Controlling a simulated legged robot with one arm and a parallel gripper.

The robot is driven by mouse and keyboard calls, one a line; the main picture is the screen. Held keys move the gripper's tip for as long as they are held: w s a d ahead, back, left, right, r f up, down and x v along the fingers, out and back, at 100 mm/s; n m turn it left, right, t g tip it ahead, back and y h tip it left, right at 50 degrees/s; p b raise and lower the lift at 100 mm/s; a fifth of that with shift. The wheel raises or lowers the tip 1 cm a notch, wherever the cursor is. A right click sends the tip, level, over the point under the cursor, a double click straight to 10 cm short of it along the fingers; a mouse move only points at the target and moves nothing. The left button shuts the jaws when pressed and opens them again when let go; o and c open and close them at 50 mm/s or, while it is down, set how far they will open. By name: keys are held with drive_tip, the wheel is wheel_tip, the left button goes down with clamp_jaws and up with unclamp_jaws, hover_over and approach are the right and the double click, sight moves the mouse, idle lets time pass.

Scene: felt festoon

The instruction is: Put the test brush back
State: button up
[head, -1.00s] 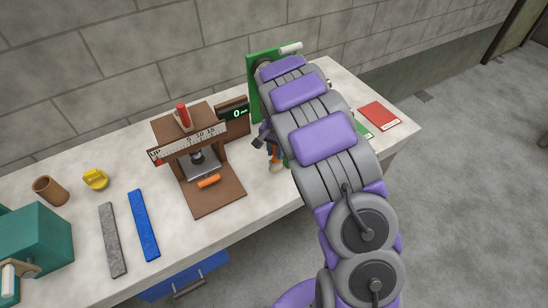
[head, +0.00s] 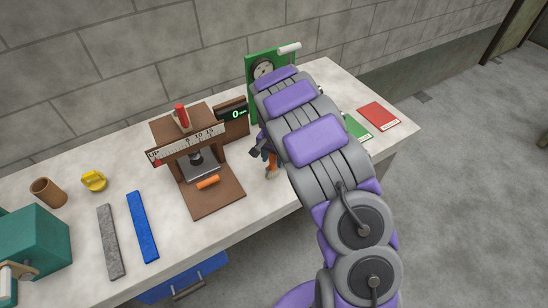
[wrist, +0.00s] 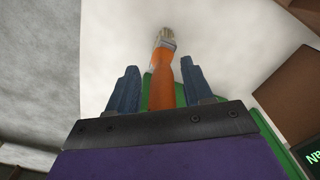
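The test brush has an orange handle and pale bristles. In the wrist view, its handle (wrist: 162,75) runs between the two blue-grey fingers of my gripper (wrist: 160,75), with the bristles pointing away from the palm. Narrow gaps show on both sides of the handle, so the gripper looks open around it. In the head view the brush (head: 271,166) is small and partly hidden beside my gripper (head: 259,146), near the table's front edge. Whether the brush touches the table is unclear.
A brown press frame (head: 195,135) with an orange piece (head: 208,182) stands left of the gripper. A green panel with a dial (head: 254,62) stands behind my arm. A red booklet (head: 380,115) and a green booklet (head: 357,128) lie to the right. The front table edge is close.

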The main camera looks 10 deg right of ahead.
drive_tip(key=shift+a+r, duration=0.1)
drive_tip(key=shift+a, duration=0.55)
drive_tip(key=r, duration=0.2)
drive_tip(key=d+r+p, duration=0.1)
drive_tip(key=r, duration=0.2)
drive_tip(key=shift+d+r, duration=0.1)
drive_tip(key=shift+r, duration=0.2)
drive_tip(key=r, duration=0.4)
drive_tip(key=a+r, duration=0.1)
drive_tip(key=r, duration=0.1)
drive_tip(key=shift+r+p, duration=0.15)
drive_tip(key=shift+p, duration=0.25)
drive_tip(key=shift+s+d+r, duration=0.25)
drive_tip(key=shift+r, duration=0.05)
drive_tip(key=s+d+r+n, duration=0.1)
drive_tip(key=s+r, duration=0.4)
drive_tip(key=s, duration=0.3)
drive_tip(key=s+d+r+n, duration=0.1)
drive_tip(key=s+d+r, duration=0.1)
drive_tip(key=s+r, duration=0.4)
drive_tip(key=s+a+n+g, duration=0.1)
drive_tip(key=s+a+n, duration=0.2)
drive_tip(key=s, duration=2.4)
drive_tip(key=n, duration=0.3)
drive_tip(key=shift+s+g, duration=0.25)
drive_tip(key=shift+g, duration=0.15)
